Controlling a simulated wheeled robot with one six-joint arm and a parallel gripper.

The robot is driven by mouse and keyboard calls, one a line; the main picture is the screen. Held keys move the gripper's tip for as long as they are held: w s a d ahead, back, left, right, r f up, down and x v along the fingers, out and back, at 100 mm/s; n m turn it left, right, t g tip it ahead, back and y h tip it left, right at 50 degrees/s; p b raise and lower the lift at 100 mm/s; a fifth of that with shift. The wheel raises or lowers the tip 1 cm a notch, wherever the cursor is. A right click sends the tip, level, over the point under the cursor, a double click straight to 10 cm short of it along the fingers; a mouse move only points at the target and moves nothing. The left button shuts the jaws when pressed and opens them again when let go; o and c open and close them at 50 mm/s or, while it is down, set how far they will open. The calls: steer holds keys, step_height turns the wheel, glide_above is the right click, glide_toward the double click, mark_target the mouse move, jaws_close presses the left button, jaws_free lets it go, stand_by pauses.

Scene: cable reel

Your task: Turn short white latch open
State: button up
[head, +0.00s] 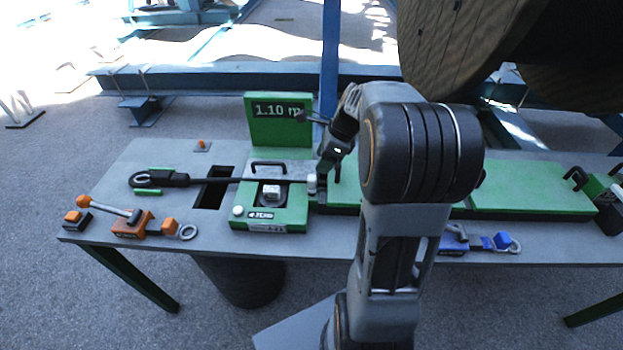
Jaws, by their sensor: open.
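A green measuring device (293,216) with a display reading "1.10 m" stands on the grey table. A small whitish block (271,190) sits on its top, and a short pale upright piece (312,184) stands at its right edge. I cannot tell for sure which of these is the short white latch. My gripper (322,172) is open and points down close to the pale piece at the device's right edge. Its fingertips are small and partly dark against the background, so I cannot tell whether they touch it. My arm hides part of the table to the right.
A black cable (215,181) with a looped end runs across a slot into the device. An orange lever tool (131,222) lies at the left, a blue clamp (455,240) at the right. Green panels (530,185) cover the right side. A large wooden reel (460,45) hangs behind.

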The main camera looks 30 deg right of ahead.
mark_target(312, 177)
steer(key=x, duration=0.8)
steer(key=shift+f+b, duration=0.15)
steer(key=shift+b, duration=0.15)
steer(key=shift+c, duration=0.4)
steer(key=c, duration=0.8)
steer(key=shift+c, duration=0.2)
